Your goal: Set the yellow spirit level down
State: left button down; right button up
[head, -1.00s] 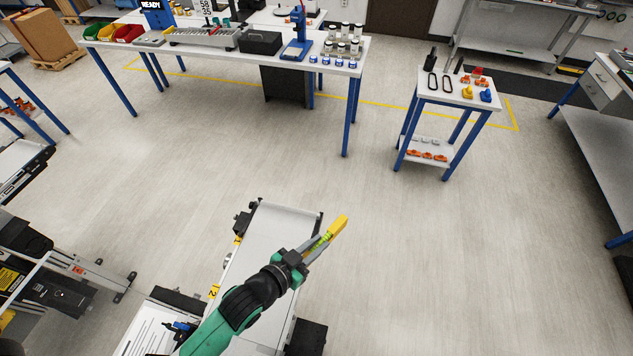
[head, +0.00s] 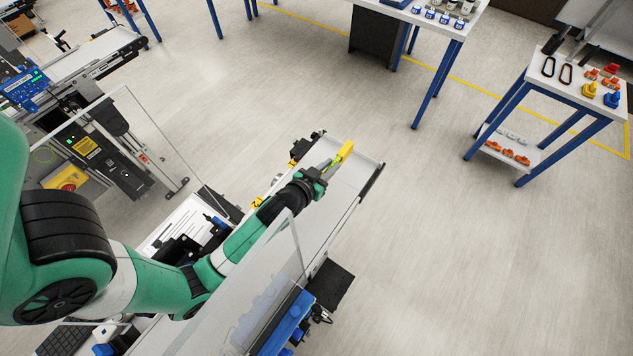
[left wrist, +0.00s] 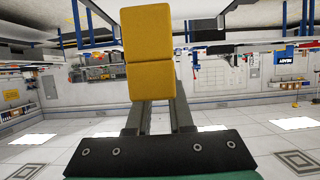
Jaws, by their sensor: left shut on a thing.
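The yellow spirit level (head: 344,154) is in my left gripper (head: 328,169), over the far part of a light grey belt conveyor (head: 338,211) in the head view. The gripper is shut on the level. In the left wrist view the level's yellow body (left wrist: 149,55) stands out beyond the two fingers (left wrist: 158,117). I cannot tell how high it is above the belt. My right gripper is not in view.
A clear panel (head: 265,275) stands along the near part of the conveyor. A small table (head: 562,83) with clips and colored parts is at the upper right. Another machine (head: 92,147) is at the left. Open floor lies right of the belt.

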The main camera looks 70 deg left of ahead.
pick_arm(q)
jog(key=s+f, duration=0.1)
jog(key=f, duration=0.1)
jog(key=s+f, duration=0.2)
jog(key=shift+a, duration=0.2)
jog(key=f, duration=0.1)
jog(key=f+b, duration=0.1)
jog(key=f, duration=0.1)
jog(key=shift+s, duration=0.3)
jog(key=shift+f, duration=0.25)
jog(key=c, duration=0.8)
grip_release()
jog(key=shift+f, duration=0.1)
